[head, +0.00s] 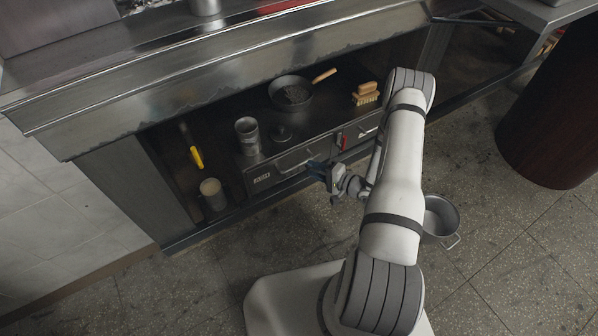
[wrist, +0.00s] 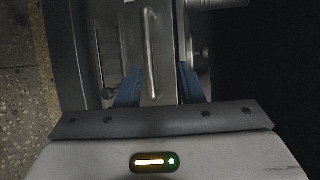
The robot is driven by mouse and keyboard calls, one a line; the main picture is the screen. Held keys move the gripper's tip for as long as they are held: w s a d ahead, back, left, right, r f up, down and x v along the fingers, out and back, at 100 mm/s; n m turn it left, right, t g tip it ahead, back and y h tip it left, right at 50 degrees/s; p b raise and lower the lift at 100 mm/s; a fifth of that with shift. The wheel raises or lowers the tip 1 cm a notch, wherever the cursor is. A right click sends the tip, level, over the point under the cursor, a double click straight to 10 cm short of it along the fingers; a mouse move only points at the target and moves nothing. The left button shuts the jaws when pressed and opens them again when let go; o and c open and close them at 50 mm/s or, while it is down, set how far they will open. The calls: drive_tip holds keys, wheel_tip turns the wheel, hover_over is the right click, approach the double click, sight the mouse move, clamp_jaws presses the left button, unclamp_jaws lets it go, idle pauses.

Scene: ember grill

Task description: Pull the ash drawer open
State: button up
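The ash drawer (head: 281,168) is a dark metal front with a pale ASH label (head: 262,179), low under the grill counter. It looks shut. Its bar handle (head: 297,164) runs along the front. My gripper (head: 316,168) is at the right end of this drawer, close to the handle. In the wrist view my gripper (wrist: 159,78) has its two blue fingers well apart, with nothing gripped. The handle (wrist: 151,45) shows between the lines of the fingers, mostly beyond their tips. I cannot tell whether they touch the drawer front (wrist: 168,60).
Above stand a pan (head: 291,95), a metal cup (head: 247,136) and a brush (head: 366,94). A tin (head: 213,194) is at lower left. A pot (head: 440,218) is on the floor. The floor before the drawer is clear.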

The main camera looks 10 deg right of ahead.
sight(299, 164)
drive_tip(key=x, duration=0.2)
drive_tip(key=f+b+x, duration=0.1)
drive_tip(key=x, duration=0.2)
drive_tip(key=b+x, duration=0.1)
drive_tip(key=x, duration=0.1)
drive_tip(key=shift+w+f, duration=0.3)
drive_tip(key=shift+f, duration=0.05)
clamp_jaws()
idle(0.4)
